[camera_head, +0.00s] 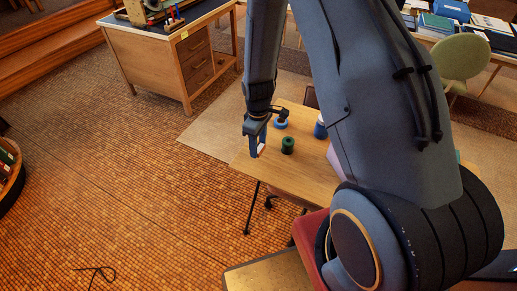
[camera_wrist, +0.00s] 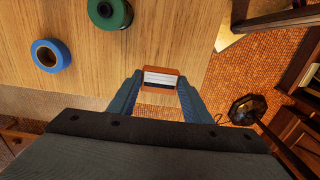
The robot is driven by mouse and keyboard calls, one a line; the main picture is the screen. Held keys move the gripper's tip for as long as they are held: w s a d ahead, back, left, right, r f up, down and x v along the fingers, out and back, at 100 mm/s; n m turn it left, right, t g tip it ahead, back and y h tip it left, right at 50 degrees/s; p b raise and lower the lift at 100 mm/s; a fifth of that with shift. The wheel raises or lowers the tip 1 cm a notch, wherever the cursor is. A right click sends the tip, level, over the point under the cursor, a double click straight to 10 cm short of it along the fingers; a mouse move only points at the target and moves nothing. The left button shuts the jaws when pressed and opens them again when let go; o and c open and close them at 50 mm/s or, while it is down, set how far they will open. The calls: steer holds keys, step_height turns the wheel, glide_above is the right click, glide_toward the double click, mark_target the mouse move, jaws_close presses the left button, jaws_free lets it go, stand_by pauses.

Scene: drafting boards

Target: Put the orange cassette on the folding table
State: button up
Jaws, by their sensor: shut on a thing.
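The orange cassette (camera_wrist: 160,79) with a pale striped label sits between the fingertips of my gripper (camera_wrist: 159,92) in the wrist view. My gripper is shut on it. In the head view my gripper (camera_head: 255,146) is over the near left corner of the folding table (camera_head: 300,175), with a bit of the cassette showing at the fingers. The wrist view shows the wooden table top (camera_wrist: 170,40) below the cassette. I cannot tell whether the cassette touches the table top. My arm hides the right part of the table in the head view.
A green spool (camera_head: 288,145), a blue tape roll (camera_head: 280,123) and a blue can (camera_head: 320,128) stand on the table. A wooden desk (camera_head: 150,62) stands at the back left. A dark cable (camera_head: 96,271) lies on the open tiled floor at front left.

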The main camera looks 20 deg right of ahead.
steer(key=shift+f+p, duration=0.3)
steer(key=shift+f, duration=1.15)
steer(key=shift+f, duration=0.15)
steer(key=o, duration=1)
steer(key=shift+o, duration=0.2)
step_height(320, 180, up, 12)
steer(key=b, duration=0.3)
steer(key=s+r+m+t, duration=0.1)
steer(key=s+r+m, duration=0.8)
steer(key=s+r, duration=0.4)
steer(key=shift+s+r, duration=0.25)
steer(key=shift+s, duration=0.8)
